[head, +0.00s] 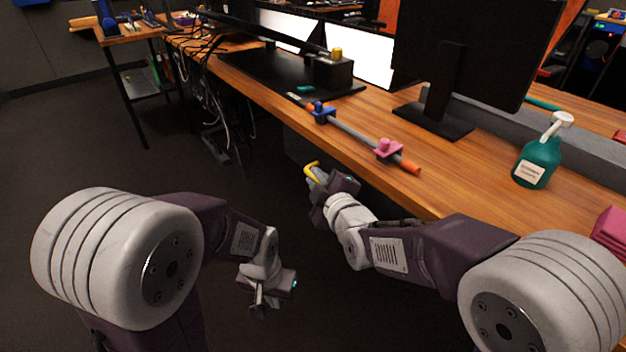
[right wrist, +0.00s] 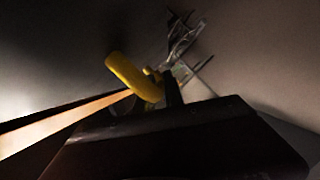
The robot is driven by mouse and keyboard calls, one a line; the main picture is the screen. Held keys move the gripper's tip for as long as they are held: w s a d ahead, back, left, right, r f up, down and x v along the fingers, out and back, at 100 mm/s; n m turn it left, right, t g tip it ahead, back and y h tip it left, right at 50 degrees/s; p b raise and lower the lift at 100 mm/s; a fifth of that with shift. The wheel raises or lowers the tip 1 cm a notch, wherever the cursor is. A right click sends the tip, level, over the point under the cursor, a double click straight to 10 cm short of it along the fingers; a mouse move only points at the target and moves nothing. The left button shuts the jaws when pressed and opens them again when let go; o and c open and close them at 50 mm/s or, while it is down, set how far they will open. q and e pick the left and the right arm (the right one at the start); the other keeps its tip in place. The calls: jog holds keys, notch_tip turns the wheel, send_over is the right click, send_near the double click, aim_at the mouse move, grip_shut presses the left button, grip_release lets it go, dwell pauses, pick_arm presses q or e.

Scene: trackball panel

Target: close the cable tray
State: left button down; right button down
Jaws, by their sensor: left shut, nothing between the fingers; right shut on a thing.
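A yellow curved handle (head: 311,168) shows just below the desk's front edge, at my right gripper (head: 318,181). My right gripper is shut on this handle. In the right wrist view the yellow handle (right wrist: 133,78) is close to the dark gripper body, and the fingertips are hard to make out. The cable tray itself is not clearly visible; the area under the desk is dark and partly hidden by my right arm. My left gripper (head: 259,302) is shut and empty, hanging low over the dark floor, apart from the desk.
The wooden desk (head: 490,180) carries a grey rod (head: 352,134) with blue and pink clamps, a monitor (head: 450,70) and a green spray bottle (head: 540,155). Loose cables (head: 205,105) hang below the desk at the far left. The floor left of the desk is clear.

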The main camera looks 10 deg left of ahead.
jog(key=shift+w+d+r, duration=0.1)
jog(key=c, duration=1.5)
grip_release()
jog(key=shift+d, duration=0.1)
jog(key=shift+o, duration=0.2)
jog(key=shift+s+d+r+p, duration=0.15)
jog(key=shift+s+p, duration=0.15)
jog(key=p+v, duration=0.3)
jog(key=v, duration=0.5)
jog(key=shift+s+d, duration=0.1)
